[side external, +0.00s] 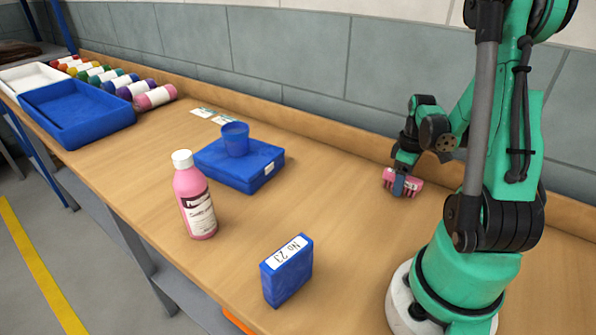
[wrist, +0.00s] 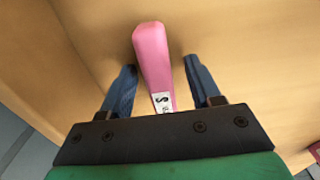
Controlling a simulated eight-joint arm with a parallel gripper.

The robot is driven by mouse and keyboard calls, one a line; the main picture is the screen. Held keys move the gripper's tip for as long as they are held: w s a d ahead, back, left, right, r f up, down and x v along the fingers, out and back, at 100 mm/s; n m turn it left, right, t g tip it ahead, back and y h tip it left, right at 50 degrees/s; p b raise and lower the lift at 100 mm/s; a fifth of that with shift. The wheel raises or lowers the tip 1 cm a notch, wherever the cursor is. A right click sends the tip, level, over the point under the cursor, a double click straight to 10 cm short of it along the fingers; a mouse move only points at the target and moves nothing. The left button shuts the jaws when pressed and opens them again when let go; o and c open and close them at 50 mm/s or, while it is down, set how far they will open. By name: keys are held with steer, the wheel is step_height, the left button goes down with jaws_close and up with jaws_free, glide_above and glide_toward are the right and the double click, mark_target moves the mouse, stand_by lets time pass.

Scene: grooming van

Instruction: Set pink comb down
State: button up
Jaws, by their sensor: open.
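The pink comb (wrist: 152,58) lies between my gripper's two blue-grey fingers in the wrist view, with a gap on each side. A white label with dark print shows on it near the gripper's base. In the side external view the pink comb (side external: 389,180) is at the wooden bench top, near the back wall, partly hidden by a finger. My gripper (side external: 405,186) points down over it there. In the wrist view my gripper (wrist: 160,82) is open and neither finger visibly touches the comb.
A blue block labelled No 23 (side external: 287,270) stands at the front. A pink bottle (side external: 195,200) and a blue case (side external: 215,168) bearing a blue cup (side external: 235,139) are left of my gripper. Blue tray (side external: 75,122) and several coloured bottles are far left. Bench between the case and my gripper is clear.

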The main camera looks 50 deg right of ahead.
step_height(320, 180, up, 12)
steer(key=w+a+t, duration=0.3)
steer(key=w+a, duration=0.3)
steer(key=a, duration=0.5)
steer(key=w+a+t, duration=0.4)
steer(key=w+a, duration=0.1)
steer(key=a, duration=0.7)
steer(key=shift+w+a+r, duration=0.3)
steer(key=shift+w+r, duration=0.1)
steer(key=shift+r, duration=0.05)
